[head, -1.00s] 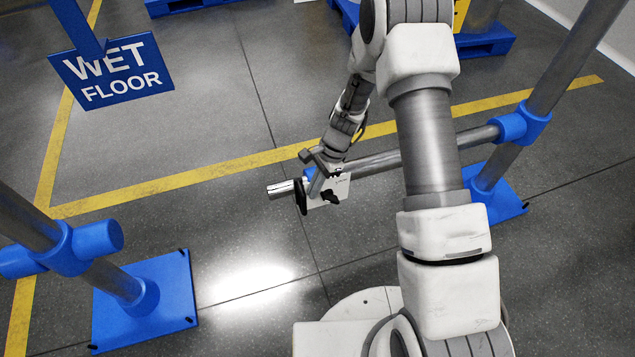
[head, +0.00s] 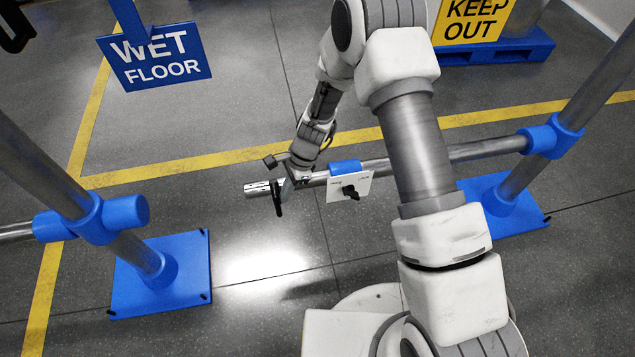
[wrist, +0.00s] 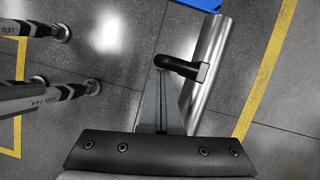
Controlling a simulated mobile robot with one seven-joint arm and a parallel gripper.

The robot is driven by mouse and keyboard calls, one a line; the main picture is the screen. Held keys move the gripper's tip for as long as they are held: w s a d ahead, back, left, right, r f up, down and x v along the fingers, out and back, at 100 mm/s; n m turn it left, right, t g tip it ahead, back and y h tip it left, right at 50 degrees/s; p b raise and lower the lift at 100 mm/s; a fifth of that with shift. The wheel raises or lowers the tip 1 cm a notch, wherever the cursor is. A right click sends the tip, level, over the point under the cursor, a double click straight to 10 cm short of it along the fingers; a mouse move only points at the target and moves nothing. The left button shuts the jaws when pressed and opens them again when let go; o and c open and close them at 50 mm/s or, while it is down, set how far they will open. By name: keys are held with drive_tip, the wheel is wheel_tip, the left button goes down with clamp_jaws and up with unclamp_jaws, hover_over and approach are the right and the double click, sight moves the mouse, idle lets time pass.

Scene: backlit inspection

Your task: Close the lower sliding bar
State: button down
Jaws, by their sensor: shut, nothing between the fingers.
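The lower sliding bar (head: 460,153) is a silver tube running from the right post toward the left. Its free end (head: 258,189) stands apart from the blue socket (head: 125,211) on the left post, with a clear gap between. A black handle (head: 277,198) sticks out near the free end; it also shows in the wrist view (wrist: 182,67) with the bar (wrist: 208,62). My gripper (head: 287,184) is shut and empty, beside the bar at the handle. In the wrist view its fingertips (wrist: 161,74) are right by the handle; whether they touch it is unclear.
A white plate with a black knob (head: 350,187) sits by a blue sleeve on the bar. Blue base plates (head: 185,250) carry the posts. A WET FLOOR sign (head: 155,57) hangs at upper left; a KEEP OUT sign (head: 473,20) is at upper right.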

drive_tip(key=s+a, duration=0.3)
drive_tip(key=a, duration=0.7)
drive_tip(key=s+a, duration=0.2)
drive_tip(key=a, duration=0.8)
drive_tip(key=s+a+p, duration=0.1)
drive_tip(key=s+a, duration=0.2)
drive_tip(key=a, duration=0.7)
drive_tip(key=shift+s, duration=0.35)
drive_tip(key=shift+a+r, duration=0.1)
drive_tip(key=shift+a, duration=0.05)
